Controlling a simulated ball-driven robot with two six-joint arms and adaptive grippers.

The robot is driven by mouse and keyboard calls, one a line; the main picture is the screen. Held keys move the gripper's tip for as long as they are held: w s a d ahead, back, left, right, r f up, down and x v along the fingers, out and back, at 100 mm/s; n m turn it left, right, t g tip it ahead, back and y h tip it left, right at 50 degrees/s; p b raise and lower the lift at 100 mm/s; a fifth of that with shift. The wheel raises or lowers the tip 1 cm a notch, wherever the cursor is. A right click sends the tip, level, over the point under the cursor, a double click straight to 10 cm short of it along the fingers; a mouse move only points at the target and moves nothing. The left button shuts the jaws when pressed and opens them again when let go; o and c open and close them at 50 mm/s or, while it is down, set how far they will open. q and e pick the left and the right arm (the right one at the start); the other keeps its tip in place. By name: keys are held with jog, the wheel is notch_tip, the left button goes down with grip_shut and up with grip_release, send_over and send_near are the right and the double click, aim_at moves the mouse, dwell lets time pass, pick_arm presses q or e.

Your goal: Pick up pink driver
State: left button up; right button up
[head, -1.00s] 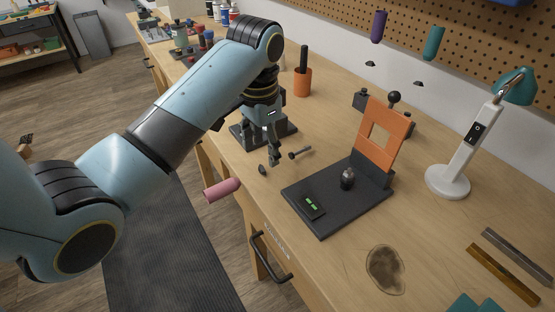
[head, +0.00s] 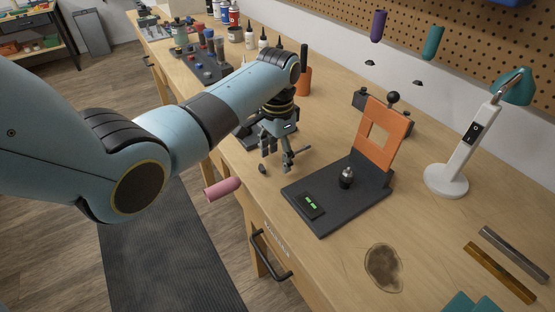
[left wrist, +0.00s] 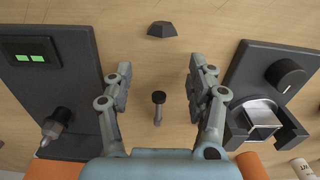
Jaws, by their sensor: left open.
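The pink driver (head: 223,189) shows in the head view as a pink cylinder at the bench's front edge, jutting out over the floor side; its shaft is not visible. It does not show in the left wrist view. My left gripper (head: 277,158) is open and empty over the bench, to the right of and beyond the pink driver. In the left wrist view, a small black-headed pin (left wrist: 158,105) lies between the spread fingers of my left gripper (left wrist: 160,72), not gripped. My right gripper is not in view.
A black base with an upright orange plate (head: 380,135) stands right of the gripper. A small black piece (head: 262,169) lies near the bench edge. A clamp-like black holder (left wrist: 265,118) is close by. A white lamp (head: 458,150) stands at right.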

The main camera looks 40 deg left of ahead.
pick_arm(q)
jog(key=shift+f, duration=0.5)
jog(key=shift+c, duration=0.2)
grip_shut()
jog(key=shift+r, duration=0.15)
